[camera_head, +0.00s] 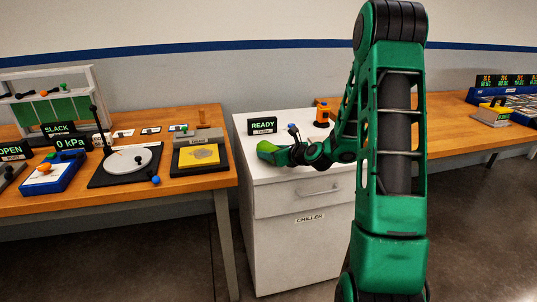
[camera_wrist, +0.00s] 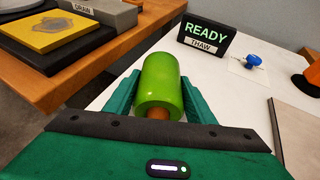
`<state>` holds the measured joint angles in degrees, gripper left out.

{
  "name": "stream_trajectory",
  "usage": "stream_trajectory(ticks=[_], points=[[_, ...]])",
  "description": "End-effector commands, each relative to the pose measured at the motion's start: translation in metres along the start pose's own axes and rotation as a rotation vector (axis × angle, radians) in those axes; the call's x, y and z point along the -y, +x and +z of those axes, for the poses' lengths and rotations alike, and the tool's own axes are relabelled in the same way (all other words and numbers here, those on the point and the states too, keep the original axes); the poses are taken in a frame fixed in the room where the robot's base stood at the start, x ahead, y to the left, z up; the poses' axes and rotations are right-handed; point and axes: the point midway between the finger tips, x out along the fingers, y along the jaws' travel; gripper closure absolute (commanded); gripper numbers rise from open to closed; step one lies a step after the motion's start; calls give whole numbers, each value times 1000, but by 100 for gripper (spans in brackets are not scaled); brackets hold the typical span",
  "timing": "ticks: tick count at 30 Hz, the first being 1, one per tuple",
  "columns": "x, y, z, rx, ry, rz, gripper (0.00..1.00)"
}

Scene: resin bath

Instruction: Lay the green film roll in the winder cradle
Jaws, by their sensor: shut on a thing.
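The green film roll (camera_wrist: 158,82) is a bright green cylinder with a brown core end showing toward the wrist. My gripper (camera_wrist: 160,88) is shut on it, one dark green finger along each side. In the head view the roll (camera_head: 268,151) shows at the left end of my arm, over the white chiller top (camera_head: 253,170). I cannot tell for sure whether the roll touches that top. I cannot pick out the winder cradle with certainty; a white frame with green film (camera_head: 45,100) stands at the far left.
A READY sign (camera_wrist: 207,38) stands on the chiller top beyond the roll, with a blue knob (camera_wrist: 253,60) to its right. The left wooden table (camera_head: 200,190) carries a yellow plate (camera_head: 199,155), a round white disc (camera_head: 128,159) and a blue gauge box (camera_head: 50,178).

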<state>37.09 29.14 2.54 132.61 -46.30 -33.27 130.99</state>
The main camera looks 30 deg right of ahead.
Motion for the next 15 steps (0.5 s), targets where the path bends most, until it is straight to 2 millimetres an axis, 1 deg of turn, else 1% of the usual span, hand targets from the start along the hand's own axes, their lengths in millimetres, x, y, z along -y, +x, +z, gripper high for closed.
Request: stream_trajectory(ticks=[6,7,9,15], points=[[0,1,-1,2,-1,0,82],[0,1,-2,0,-1,0,46],[0,1,-2,0,-1,0,32],[0,1,-1,1,-1,0,32]])
